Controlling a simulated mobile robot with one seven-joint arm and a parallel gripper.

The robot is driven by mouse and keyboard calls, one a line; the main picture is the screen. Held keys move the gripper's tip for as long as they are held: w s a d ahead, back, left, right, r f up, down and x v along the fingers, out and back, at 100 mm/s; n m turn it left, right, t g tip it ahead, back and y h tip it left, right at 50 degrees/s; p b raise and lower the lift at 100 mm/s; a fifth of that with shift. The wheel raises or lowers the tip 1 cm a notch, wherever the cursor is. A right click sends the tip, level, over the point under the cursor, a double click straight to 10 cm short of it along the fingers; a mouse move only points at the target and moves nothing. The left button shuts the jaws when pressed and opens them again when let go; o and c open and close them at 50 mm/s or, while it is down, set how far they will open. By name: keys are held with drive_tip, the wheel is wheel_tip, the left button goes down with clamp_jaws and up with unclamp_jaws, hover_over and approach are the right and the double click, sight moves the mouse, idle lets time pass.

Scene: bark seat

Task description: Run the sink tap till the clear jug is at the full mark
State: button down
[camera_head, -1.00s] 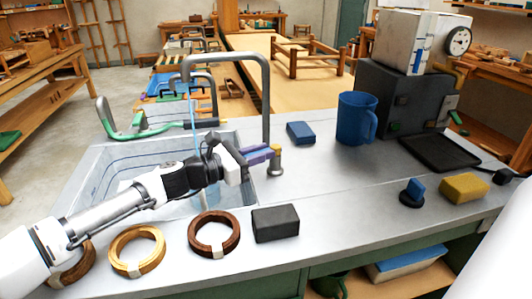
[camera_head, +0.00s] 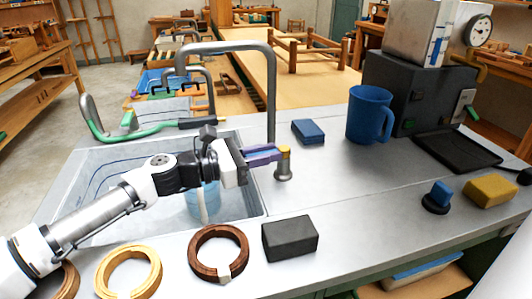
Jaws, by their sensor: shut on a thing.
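The sink tap (camera_head: 269,95) is a tall grey arched spout over the left side of the counter. Its short post handle (camera_head: 283,172) has a yellow top and stands right of the sink. My gripper (camera_head: 282,154) has purple fingers and is shut on the yellow top of the tap handle. The clear jug (camera_head: 207,200) stands in the sink below my wrist and looks bluish, with a pale upright strip. My arm hides its upper part, and I cannot read its full mark or level. I see no water stream below the spout.
The metal sink (camera_head: 245,205) is left of the handle. Dark block (camera_head: 290,238), brown ring (camera_head: 218,252) and light wooden ring (camera_head: 128,270) lie along the front edge. A blue mug (camera_head: 368,113), blue block (camera_head: 308,132) and dark machine (camera_head: 400,85) stand right. The middle counter is clear.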

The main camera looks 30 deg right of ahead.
drive_tip(key=c, duration=1.3)
unclamp_jaws()
wheel_tip(320, 180, up, 20)
drive_tip(key=shift+r, duration=0.1)
